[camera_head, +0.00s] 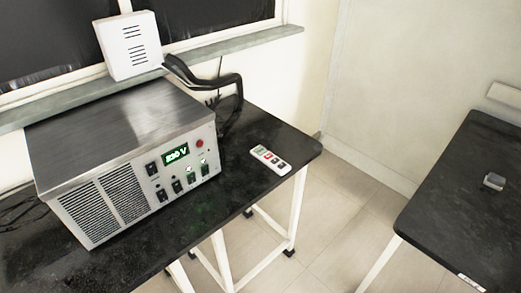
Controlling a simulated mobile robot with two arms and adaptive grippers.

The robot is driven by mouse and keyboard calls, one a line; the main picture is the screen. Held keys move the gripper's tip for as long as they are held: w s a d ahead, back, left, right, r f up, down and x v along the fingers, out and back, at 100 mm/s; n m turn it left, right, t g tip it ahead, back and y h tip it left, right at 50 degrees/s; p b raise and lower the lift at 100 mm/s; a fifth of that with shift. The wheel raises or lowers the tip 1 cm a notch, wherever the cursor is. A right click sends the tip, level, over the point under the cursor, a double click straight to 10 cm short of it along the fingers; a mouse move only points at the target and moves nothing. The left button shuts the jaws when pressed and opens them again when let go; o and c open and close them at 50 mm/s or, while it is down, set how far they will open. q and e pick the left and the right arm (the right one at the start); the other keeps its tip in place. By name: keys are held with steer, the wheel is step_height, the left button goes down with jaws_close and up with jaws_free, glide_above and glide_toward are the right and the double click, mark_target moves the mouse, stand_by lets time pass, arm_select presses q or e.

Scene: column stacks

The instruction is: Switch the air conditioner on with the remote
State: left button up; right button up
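A small white remote (270,159) with coloured buttons lies flat on the black table (240,203), near its right end. No thing in view is clearly the air conditioner. A white box with slots (129,46) stands at the back by the window, and I cannot tell what it is. A large metal unit (120,150) with side grilles, switches and a green lit display reading about 220 V stands on the same table, left of the remote. Neither of my grippers is in view, and nothing touches the remote.
A thick black curved cable or hose (205,77) runs behind the metal unit. A second black table (470,205) stands at the right with a small grey object (494,181) on it. Tiled floor (335,220) shows between the tables. The tabletop around the remote is clear.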

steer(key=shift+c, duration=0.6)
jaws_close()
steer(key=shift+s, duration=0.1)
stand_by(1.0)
